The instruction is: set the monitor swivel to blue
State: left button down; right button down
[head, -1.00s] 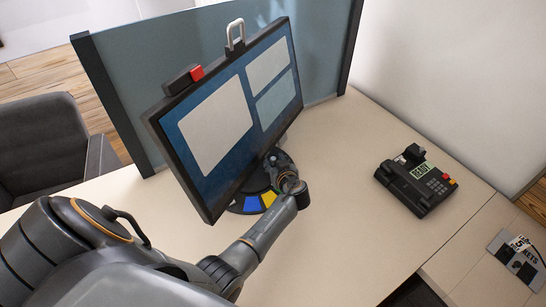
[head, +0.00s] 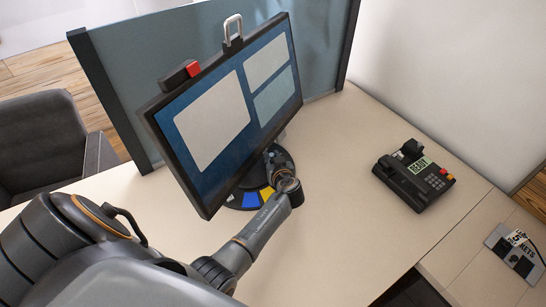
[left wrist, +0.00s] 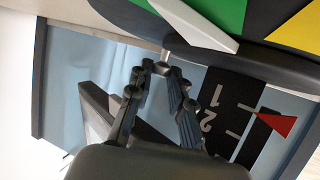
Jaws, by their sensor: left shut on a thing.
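The monitor (head: 225,110) stands on a round dark base with coloured sectors; a blue sector (head: 250,200) and a yellow sector (head: 266,192) show under its lower edge. The left wrist view shows a green sector (left wrist: 222,12), a yellow sector (left wrist: 300,30) and a white pointer (left wrist: 195,25) over the base. My left gripper (head: 272,158) is low beside the monitor's stand, above the base. In the left wrist view its fingers (left wrist: 162,75) are closed in on a part of the stand, mostly hidden between them. My right gripper is not in view.
A scale marked 1 and 2 (left wrist: 222,105) with a red pointer (left wrist: 277,123) is close to the fingers. A desk phone (head: 415,178) stands at right, and a blue-grey partition (head: 150,70) stands behind the monitor. Desk between monitor and phone is clear.

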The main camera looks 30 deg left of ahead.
aim_at(265, 181)
pick_arm(q)
jog(key=shift+s+d+f+m+t+h+p, duration=0.15)
jog(key=shift+s+d+m+t+h+p, duration=0.2)
jog(key=shift+s+m+t+h, duration=0.45)
jog(key=shift+s+d+m+t+h+p, duration=0.3)
jog(key=shift+s+m+t+h+p, duration=0.15)
jog(key=shift+m+h, duration=0.45)
jog(key=m+h+p, duration=0.1)
jog(key=s+m+t+h+p, duration=0.1)
jog(key=s+m+h+p, duration=0.1)
jog(key=shift+s+d+r+m+t+h, duration=0.2)
jog(key=shift+s+d+m+t+h, duration=0.1)
jog(key=shift+h, duration=0.1)
jog(key=shift+s+f+m+h+p, duration=0.1)
jog(key=shift+s+m+h+p, duration=0.55)
jog(key=shift+m+h+p, duration=0.45)
jog(key=shift+s+f+m+h, duration=0.1)
jog(key=shift+s+m+h, duration=0.45)
jog(key=shift+h, duration=0.35)
jog(key=c, duration=1.4)
grip_release()
jog(key=shift+c, duration=0.2)
jog(key=shift+o, duration=0.8)
jog(key=shift+w, duration=0.15)
